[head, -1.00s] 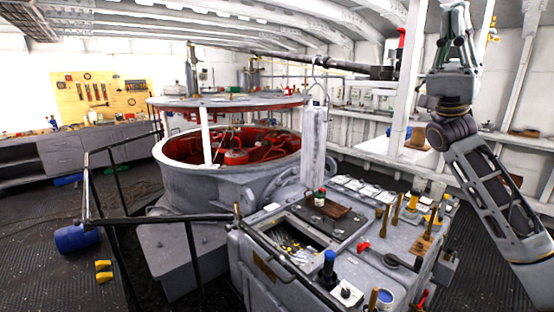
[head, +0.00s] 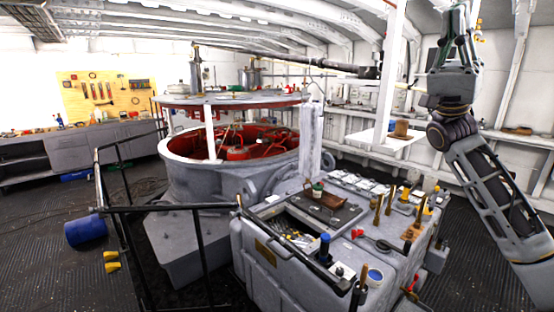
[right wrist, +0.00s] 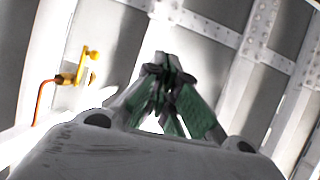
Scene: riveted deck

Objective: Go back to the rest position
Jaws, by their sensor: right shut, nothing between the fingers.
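My right gripper (head: 459,22) is raised high at the right of the head view, pointing up, with its arm folded below it. Its fingers are shut and hold nothing. The right wrist view also shows the closed fingertips (right wrist: 162,65), with green pads, against the white ribbed wall. My left gripper is not in the head view.
A grey machine cabinet (head: 265,262) with tools and bottles on top stands in front, left of my right arm. Behind it is a large round grey housing (head: 200,182) with red insides. Black railings (head: 165,208) and a blue drum (head: 85,230) are at left. Dark floor (head: 45,270) is open at far left.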

